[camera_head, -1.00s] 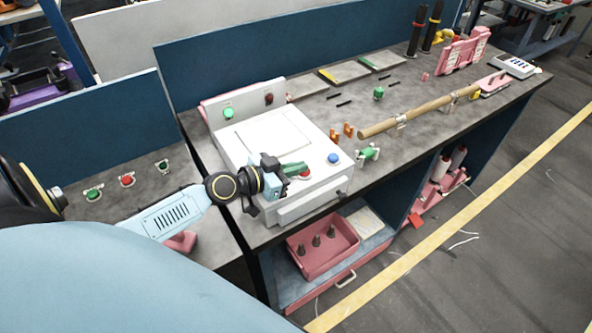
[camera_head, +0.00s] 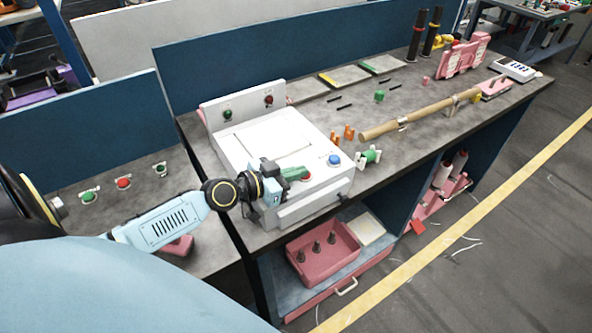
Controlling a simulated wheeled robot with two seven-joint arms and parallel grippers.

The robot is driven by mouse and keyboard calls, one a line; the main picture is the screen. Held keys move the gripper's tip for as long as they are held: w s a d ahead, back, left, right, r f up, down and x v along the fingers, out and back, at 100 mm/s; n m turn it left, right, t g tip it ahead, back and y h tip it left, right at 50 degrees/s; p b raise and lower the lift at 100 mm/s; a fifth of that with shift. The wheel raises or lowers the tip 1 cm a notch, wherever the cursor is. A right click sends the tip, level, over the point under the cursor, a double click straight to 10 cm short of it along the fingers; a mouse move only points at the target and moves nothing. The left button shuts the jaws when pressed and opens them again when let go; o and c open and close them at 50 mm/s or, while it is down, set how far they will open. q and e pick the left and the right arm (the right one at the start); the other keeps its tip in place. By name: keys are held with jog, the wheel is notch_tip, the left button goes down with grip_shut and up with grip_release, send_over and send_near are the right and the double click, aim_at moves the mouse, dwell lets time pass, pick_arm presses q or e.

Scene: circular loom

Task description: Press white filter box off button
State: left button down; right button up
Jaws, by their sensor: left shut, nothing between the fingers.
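The white filter box (camera_head: 278,134) stands on the grey workbench. Its raised back panel carries a dark green lamp (camera_head: 228,116) and a red lamp (camera_head: 269,100). A red button (camera_head: 306,175) and a blue button (camera_head: 334,160) sit on the box's front top edge. My left gripper (camera_head: 298,173) is shut and empty, its green-tipped fingers right at the red button and partly covering it. I cannot tell whether they touch it. My right gripper is not in view.
A wooden rod (camera_head: 415,116) and a green-and-white part (camera_head: 368,156) lie right of the box. A pink bin (camera_head: 322,255) is on the shelf below. Green and red buttons (camera_head: 123,183) are on the left bench.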

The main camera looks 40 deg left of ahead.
pick_arm(q)
jog(key=shift+s+d+f, duration=0.1)
jog(key=shift+s+f, duration=0.2)
jog(key=shift+f, duration=0.3)
jog(key=r+p, duration=0.4)
jog(key=r, duration=0.1)
jog(key=shift+a+r, duration=0.2)
jog(key=b+v, duration=0.2)
jog(key=v, duration=0.5)
jog(key=shift+s+a+f, duration=0.1)
jog(key=shift+s, duration=0.15)
jog(key=shift+b+v, duration=0.5)
jog(key=shift+v, duration=0.45)
